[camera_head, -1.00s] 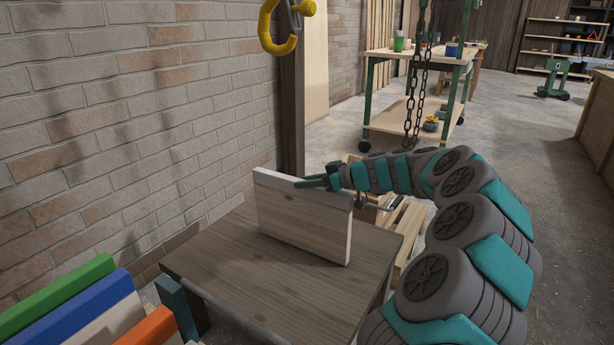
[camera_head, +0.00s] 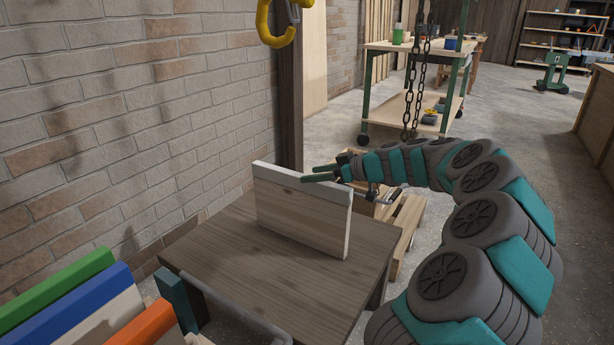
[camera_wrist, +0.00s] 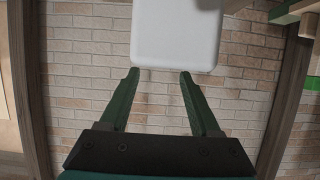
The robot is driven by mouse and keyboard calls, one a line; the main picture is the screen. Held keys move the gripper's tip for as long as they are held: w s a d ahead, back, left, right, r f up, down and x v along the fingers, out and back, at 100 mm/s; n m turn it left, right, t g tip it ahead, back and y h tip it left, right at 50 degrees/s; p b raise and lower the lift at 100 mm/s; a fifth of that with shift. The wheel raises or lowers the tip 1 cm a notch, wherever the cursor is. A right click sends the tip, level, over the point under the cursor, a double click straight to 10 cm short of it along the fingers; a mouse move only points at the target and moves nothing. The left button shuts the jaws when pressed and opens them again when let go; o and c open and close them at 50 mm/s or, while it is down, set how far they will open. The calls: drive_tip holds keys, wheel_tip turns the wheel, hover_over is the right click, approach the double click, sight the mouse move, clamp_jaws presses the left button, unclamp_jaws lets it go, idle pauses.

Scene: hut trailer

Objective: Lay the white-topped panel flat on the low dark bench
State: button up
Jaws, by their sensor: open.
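The white-topped panel (camera_head: 302,218) stands upright on its long edge on the low dark bench (camera_head: 245,270). Its pale wood face is toward me and its white band runs along the top edge. My gripper (camera_head: 309,174) is at the panel's top edge, near the middle to right, with its fingers pointing left. In the wrist view my gripper (camera_wrist: 158,78) has its two green fingers spread apart. A white rounded surface (camera_wrist: 177,35) shows just beyond the fingertips there, with nothing between them. I cannot tell whether a finger touches the panel.
A brick wall (camera_head: 120,110) runs along the left of the bench. Boards with green, blue and orange tops (camera_head: 75,300) stand at the lower left. A hook (camera_head: 277,22) and a chain (camera_head: 415,90) hang above. Wooden pallet pieces (camera_head: 403,225) lie behind the bench at right.

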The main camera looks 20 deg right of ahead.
drive_tip(key=v, duration=0.8)
drive_tip(key=shift+s, duration=0.15)
